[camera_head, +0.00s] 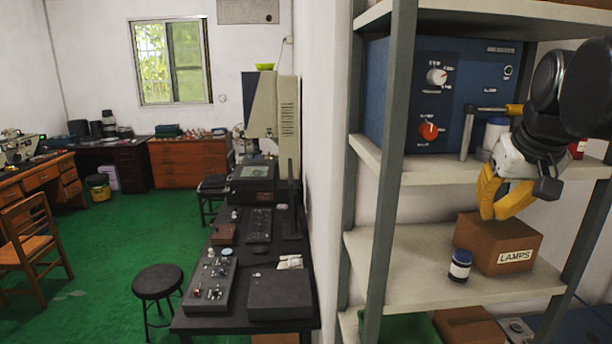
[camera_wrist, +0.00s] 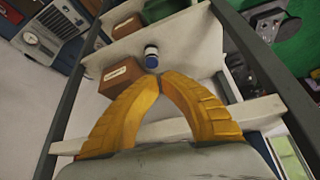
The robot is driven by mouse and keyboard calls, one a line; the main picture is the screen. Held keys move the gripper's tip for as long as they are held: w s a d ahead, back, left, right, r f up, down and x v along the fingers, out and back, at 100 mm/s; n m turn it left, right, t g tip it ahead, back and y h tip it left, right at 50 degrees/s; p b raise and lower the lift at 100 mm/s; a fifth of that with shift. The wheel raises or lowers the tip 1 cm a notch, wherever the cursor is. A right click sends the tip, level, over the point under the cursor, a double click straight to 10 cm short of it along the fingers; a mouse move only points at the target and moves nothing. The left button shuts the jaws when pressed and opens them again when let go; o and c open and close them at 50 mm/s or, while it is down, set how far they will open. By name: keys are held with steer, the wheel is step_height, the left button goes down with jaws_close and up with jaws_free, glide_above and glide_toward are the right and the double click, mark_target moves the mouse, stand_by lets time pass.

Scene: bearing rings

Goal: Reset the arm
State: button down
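My gripper (camera_head: 494,215) hangs in front of the metal shelf unit, its yellow fingers pointing down, above and close to the cardboard box labelled LAMPS (camera_head: 498,243). In the wrist view the two fingertips of my gripper (camera_wrist: 159,77) meet, with nothing visible between them. My dark arm links bend in from the right edge in the head view.
The middle shelf (camera_head: 400,270) has bare room in front. A blue instrument (camera_head: 440,90) and a white container (camera_head: 495,132) stand on the shelf above. Grey uprights (camera_head: 392,150) flank the shelves.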

steer(key=s+a+f+b, duration=0.4)
steer(key=f+b, duration=0.3)
steer(key=f, duration=0.8)
steer(key=s+a+f+n+t+y+b, duration=0.1)
steer(key=s+a+f+b, duration=0.4)
steer(key=f, duration=1.1)
steer(key=s+a+f+n+b, duration=0.1)
steer(key=s+a+f+b, duration=0.3)
steer(key=f+b, duration=0.5)
step_height(320, 180, down, 7)
steer(key=shift+s+a+f+t, duration=0.15)
steer(key=shift+a+t, duration=0.15)
steer(key=shift+a, duration=0.75)
